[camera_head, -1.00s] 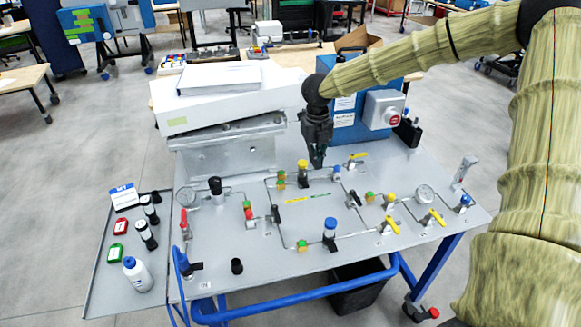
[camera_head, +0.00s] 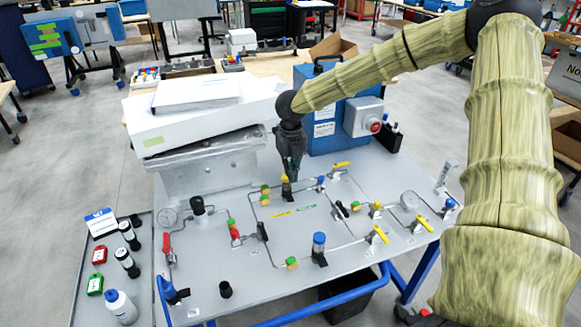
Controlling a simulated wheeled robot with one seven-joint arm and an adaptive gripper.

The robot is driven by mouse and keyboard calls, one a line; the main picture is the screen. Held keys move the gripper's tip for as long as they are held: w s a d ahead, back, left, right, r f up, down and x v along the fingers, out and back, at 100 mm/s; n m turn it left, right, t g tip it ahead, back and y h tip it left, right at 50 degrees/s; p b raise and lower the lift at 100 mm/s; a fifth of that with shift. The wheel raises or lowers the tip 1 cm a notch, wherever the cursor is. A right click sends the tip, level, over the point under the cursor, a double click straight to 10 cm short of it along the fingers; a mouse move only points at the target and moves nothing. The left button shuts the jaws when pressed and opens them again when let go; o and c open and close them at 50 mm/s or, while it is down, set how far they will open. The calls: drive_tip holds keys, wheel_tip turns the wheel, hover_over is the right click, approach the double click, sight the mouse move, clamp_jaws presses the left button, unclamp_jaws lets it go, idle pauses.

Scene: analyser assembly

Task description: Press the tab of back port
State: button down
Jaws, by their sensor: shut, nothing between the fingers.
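My gripper (camera_head: 292,176) points down over the back part of the grey panel (camera_head: 340,262). Its fingers look closed and hold nothing. A blue-topped fitting (camera_head: 320,183) stands a little to the right. Another blue-topped fitting (camera_head: 319,247) stands at the front of the pipe loop. No port label or tab is readable at this size.
A blue box with a red button (camera_head: 374,126) stands behind and right of the gripper. A white slanted housing (camera_head: 205,120) is behind left. A side tray (camera_head: 100,312) with bottles is at left.

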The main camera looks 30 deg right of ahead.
drive_tip(key=p, duration=0.2)
hover_over(290, 199)
drive_tip(key=s, duration=0.1)
drive_tip(key=f, duration=0.7)
drive_tip(key=shift+s+f, duration=0.15)
drive_tip(key=shift+s, duration=0.05)
drive_tip(key=shift+f+p, duration=0.3)
drive_tip(key=shift+f, duration=1.05)
drive_tip(key=shift+w, duration=0.1)
